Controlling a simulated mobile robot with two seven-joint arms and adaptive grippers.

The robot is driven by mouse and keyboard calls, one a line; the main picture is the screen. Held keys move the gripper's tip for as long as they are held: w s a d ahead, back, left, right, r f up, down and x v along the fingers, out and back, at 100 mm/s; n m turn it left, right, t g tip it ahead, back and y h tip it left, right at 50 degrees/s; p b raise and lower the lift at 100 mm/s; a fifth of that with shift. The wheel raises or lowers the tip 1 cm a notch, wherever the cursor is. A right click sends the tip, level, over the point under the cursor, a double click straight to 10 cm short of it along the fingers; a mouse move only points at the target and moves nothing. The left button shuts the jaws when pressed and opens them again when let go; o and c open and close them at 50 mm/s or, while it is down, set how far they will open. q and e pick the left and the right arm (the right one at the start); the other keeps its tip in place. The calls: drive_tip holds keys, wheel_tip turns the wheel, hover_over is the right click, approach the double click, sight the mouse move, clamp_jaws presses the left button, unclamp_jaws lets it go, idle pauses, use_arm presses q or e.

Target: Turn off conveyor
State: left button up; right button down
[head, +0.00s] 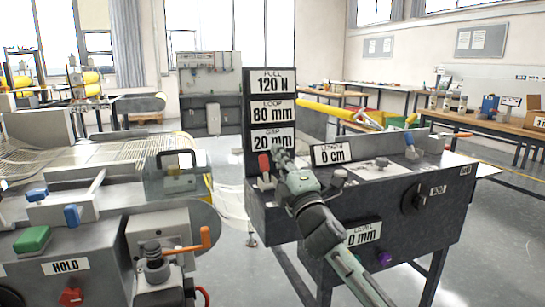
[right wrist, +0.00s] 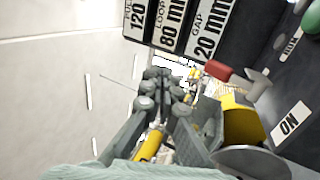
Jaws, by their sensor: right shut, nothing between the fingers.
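A dark control console (head: 340,205) stands right of centre in the head view. A small red-capped lever (head: 264,163) sits at its left end, under the display column. It also shows in the right wrist view as a red handle (right wrist: 218,70). A dark rotary knob (head: 416,199) with a small white label is on the console's front face. My right gripper (head: 279,157) is shut and empty, its tips beside the red lever; I cannot tell if they touch. It also shows in the right wrist view (right wrist: 160,85). A white "ON" label (right wrist: 289,124) lies to its right. My left gripper is not in view.
A tall display column (head: 271,135) reads 120 N, 80 mm and 20 mm. A grey machine with a "HOLD" label (head: 67,266), green button (head: 32,239) and orange handle (head: 190,244) stands at the left. A yellow bar (head: 325,109) lies behind the console. Open floor shows at the right.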

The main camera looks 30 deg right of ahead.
drive_tip(key=shift+s+a+r, duration=0.15)
drive_tip(key=shift+s+r, duration=0.2)
drive_tip(key=shift+s, duration=0.3)
drive_tip(key=shift+s+a+r, duration=0.15)
drive_tip(key=shift+s+r, duration=0.2)
drive_tip(key=shift+s, duration=0.25)
drive_tip(key=shift+s+a+r, duration=0.15)
drive_tip(key=shift+s+r, duration=0.2)
drive_tip(key=shift+s, duration=0.3)
